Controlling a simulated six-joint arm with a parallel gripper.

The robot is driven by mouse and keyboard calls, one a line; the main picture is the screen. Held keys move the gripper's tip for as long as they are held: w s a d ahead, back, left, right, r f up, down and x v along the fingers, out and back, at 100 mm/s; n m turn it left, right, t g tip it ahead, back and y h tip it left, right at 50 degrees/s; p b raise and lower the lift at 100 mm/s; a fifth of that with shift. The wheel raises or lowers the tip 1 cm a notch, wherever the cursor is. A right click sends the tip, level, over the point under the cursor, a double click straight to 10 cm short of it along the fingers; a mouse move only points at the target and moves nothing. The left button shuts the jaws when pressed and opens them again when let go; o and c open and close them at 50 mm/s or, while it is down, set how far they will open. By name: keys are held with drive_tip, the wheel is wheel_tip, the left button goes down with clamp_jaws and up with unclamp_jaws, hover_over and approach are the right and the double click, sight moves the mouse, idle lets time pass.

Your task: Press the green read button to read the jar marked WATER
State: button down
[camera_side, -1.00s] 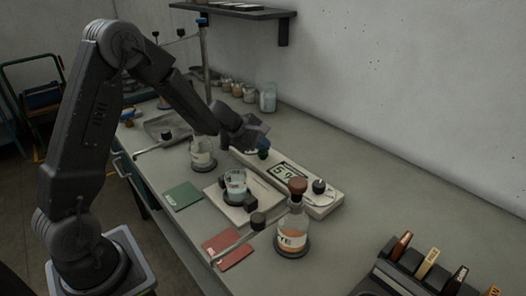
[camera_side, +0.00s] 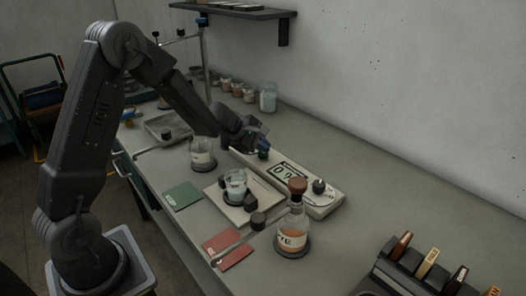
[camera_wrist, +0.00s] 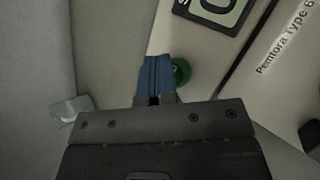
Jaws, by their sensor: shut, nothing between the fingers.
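My gripper (camera_side: 262,146) is shut and empty at the far left end of the long pale instrument (camera_side: 325,207). In the wrist view, its blue fingertips (camera_wrist: 155,76) are beside the round green button (camera_wrist: 181,71) and partly cover its left side; I cannot tell whether they touch it. In the side view the button (camera_side: 263,154) shows just below the fingertips. The instrument's display (camera_side: 286,172) seems to read 0 with a percent sign. A jar of pale liquid (camera_side: 236,183) stands on the pale square plate (camera_side: 224,205); its label is too small to read.
A clear flask (camera_side: 202,155) stands behind the plate. A flask with orange liquid and a brown stopper (camera_side: 292,236) stands in front. Green (camera_side: 182,195) and red (camera_side: 228,248) cards lie flat on the bench. A dark knob (camera_side: 319,186) tops the instrument's near end.

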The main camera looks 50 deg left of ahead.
sight(263, 154)
drive_tip(key=shift+r, duration=0.95)
drive_tip(key=shift+r, duration=2.45)
